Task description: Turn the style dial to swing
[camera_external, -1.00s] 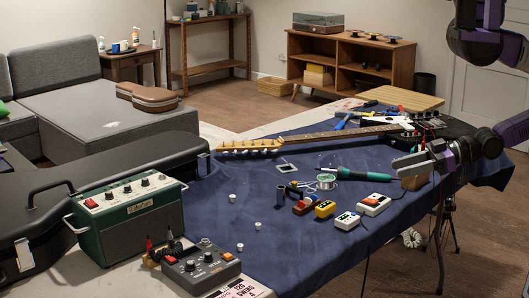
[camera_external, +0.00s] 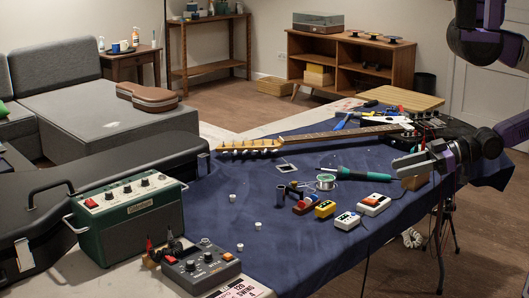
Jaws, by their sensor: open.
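A grey box with several dark knobs (camera_external: 200,268) lies at the front of the table, at the bottom left of the external view. Which of its knobs is the style dial, and where the dial points, is too small to read. A printed card (camera_external: 240,288) lies beside the box; its lettering seems to read "120 SWING". My gripper (camera_external: 398,168) is open and empty at the right side of the table, near the pedals and far from the grey box.
A green amplifier (camera_external: 130,218) stands behind the grey box, at left. Small white knobs (camera_external: 239,247) lie on the blue cloth (camera_external: 290,257).

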